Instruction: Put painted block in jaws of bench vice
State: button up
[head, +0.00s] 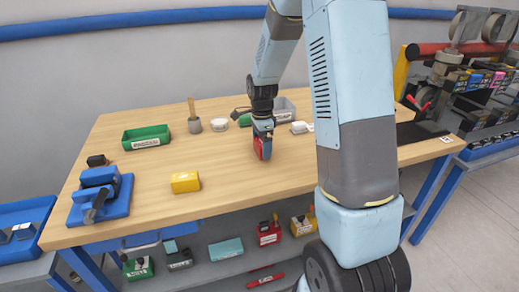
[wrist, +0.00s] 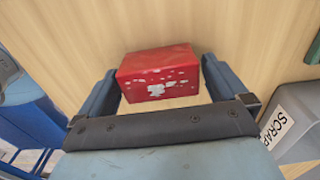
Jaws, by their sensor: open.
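A red block (wrist: 158,75) with chipped white patches on its near face lies between the two fingers of my gripper (wrist: 160,82) in the wrist view. The fingers are open, with a narrow gap on each side of it. In the head view the red block (head: 264,147) is on the right-centre of the bench under my gripper (head: 262,134). The blue bench vice (head: 101,196) stands at the bench's left front corner, well left of my gripper. The space between its jaws is hard to make out.
A yellow block (head: 185,182) lies on the wooden bench (head: 225,170) between vice and gripper. A bin marked SCRAP (wrist: 290,122) is at right in the wrist view.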

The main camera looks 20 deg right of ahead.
jog(key=c, duration=1.2)
